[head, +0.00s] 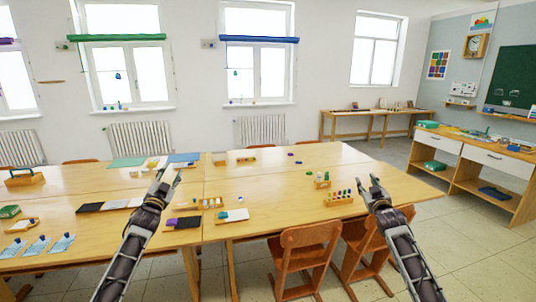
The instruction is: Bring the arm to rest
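My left gripper (168,179) is raised over the wooden table (262,215), near its middle. Its fingers look spread apart, with nothing visible between them. My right gripper (370,183) is at the right end of the table, above the chair side. Its two fingers point up and apart, and it looks empty. Both arms come in from the bottom of the head view. Whether either gripper touches the table cannot be told.
Small wooden holders with pegs (339,198) stand near my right gripper. A white-and-teal block (233,215) and black and white tiles (108,205) lie on the table. Wooden chairs (304,255) stand at the near edge. A shelf desk (470,165) is at right; floor between is free.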

